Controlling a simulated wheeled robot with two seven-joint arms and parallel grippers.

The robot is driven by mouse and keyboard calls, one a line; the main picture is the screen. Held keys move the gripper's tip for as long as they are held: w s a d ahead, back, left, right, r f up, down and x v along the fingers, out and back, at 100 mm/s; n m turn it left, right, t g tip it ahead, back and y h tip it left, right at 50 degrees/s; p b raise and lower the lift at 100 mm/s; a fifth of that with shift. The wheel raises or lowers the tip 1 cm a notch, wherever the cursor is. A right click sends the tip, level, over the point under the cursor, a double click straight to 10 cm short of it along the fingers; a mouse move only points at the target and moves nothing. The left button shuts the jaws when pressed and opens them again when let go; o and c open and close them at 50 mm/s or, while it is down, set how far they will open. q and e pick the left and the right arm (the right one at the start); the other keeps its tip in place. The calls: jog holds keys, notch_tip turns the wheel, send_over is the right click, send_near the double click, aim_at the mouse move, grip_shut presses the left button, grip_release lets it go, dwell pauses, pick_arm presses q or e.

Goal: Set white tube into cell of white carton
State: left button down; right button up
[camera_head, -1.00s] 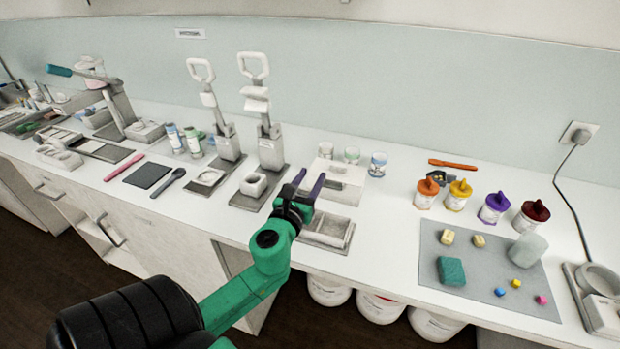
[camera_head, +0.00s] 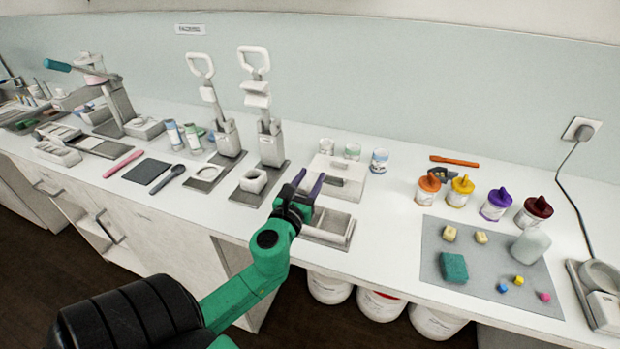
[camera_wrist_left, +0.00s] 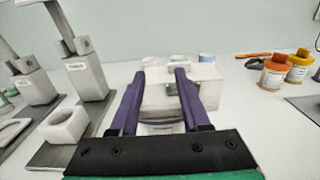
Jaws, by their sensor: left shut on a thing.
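My left gripper (camera_head: 303,185) has two purple fingers and is over the front of the counter, before a white box. In the left wrist view its fingers (camera_wrist_left: 158,78) stand apart with a pale thing (camera_wrist_left: 160,126) low between them, taken as the white tube. Its shape is mostly hidden and blends with the white behind. My right gripper is not in view.
A grey tray (camera_head: 341,240) lies just right of the gripper. A square white cup (camera_head: 253,181) and two lever presses (camera_head: 270,145) stand to the left. Several colour-capped jars (camera_head: 461,191) and a grey mat (camera_head: 460,290) are to the right. Bare counter lies between tray and mat.

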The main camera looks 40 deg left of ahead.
pick_arm(q)
jog(key=shift+f, duration=0.4)
jog(key=shift+f+b, duration=0.15)
jog(key=shift+b, duration=0.15)
jog(key=shift+f+b, duration=0.35)
jog(key=shift+f, duration=0.1)
jog(key=shift+f, duration=0.2)
dwell(0.4)
jog(key=shift+c, duration=1.5)
grip_release()
notch_tip(320, 180, up, 6)
jog(key=p, duration=0.6)
